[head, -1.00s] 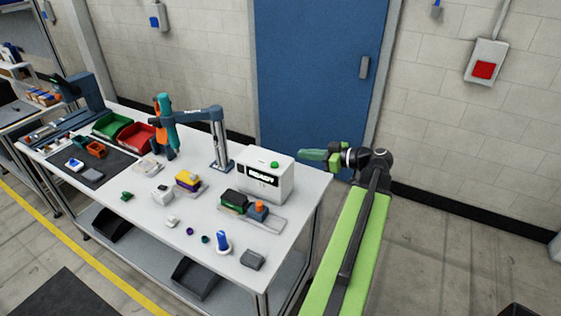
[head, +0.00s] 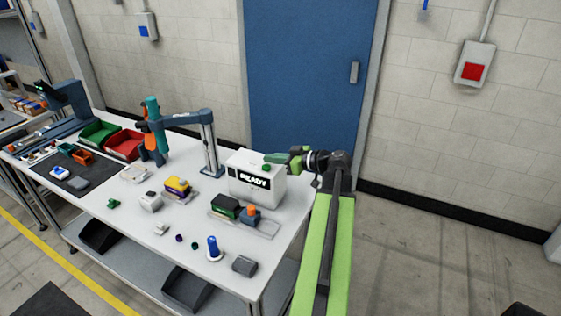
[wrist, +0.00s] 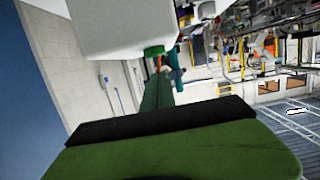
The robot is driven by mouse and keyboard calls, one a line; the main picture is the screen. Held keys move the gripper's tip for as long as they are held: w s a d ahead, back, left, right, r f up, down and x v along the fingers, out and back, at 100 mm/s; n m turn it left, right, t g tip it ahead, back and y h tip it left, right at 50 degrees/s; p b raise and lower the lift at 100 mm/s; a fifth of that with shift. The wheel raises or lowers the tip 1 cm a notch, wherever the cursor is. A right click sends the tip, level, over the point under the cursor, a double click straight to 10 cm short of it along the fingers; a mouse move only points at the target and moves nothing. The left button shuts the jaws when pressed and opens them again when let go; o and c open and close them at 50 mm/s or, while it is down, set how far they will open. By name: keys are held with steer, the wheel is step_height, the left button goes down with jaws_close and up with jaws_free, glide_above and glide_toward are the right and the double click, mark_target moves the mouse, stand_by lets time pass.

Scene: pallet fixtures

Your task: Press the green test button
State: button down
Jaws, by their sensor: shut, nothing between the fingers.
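The white tester box (head: 255,190) with a "READY" display stands at the right end of the table. The green test button (head: 266,168) sits on its top. My gripper (head: 268,157) is shut and empty, its green fingers held level from the right, with the tips at the button in the picture. In the wrist view, the white box (wrist: 115,25) is at the top, and the green button (wrist: 153,51) shows just beyond my fingertips (wrist: 158,76). I cannot tell whether they touch.
A clamp arm on a post (head: 210,150) stands left of the box. A fixture with a green and black block (head: 225,207) lies in front of it. A blue-topped stamp (head: 212,247) and a dark block (head: 244,265) are near the front edge. A blue door (head: 305,80) is behind.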

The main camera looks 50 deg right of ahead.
mark_target(270, 168)
steer(key=shift+f+b, duration=0.45)
steer(key=shift+f, duration=0.55)
step_height(270, 168, down, 2)
steer(key=shift+s+f+b, duration=0.1)
steer(key=shift+b, duration=1)
steer(key=shift+s+a+r, duration=0.15)
steer(key=shift+r, duration=0.05)
steer(key=r+p, duration=0.5)
steer(key=shift+w+r+p, duration=0.2)
steer(key=shift+r+p, duration=0.05)
steer(key=shift+p, duration=0.1)
steer(key=f+p+v, duration=0.1)
steer(key=v, duration=0.9)
steer(key=shift+s, duration=0.2)
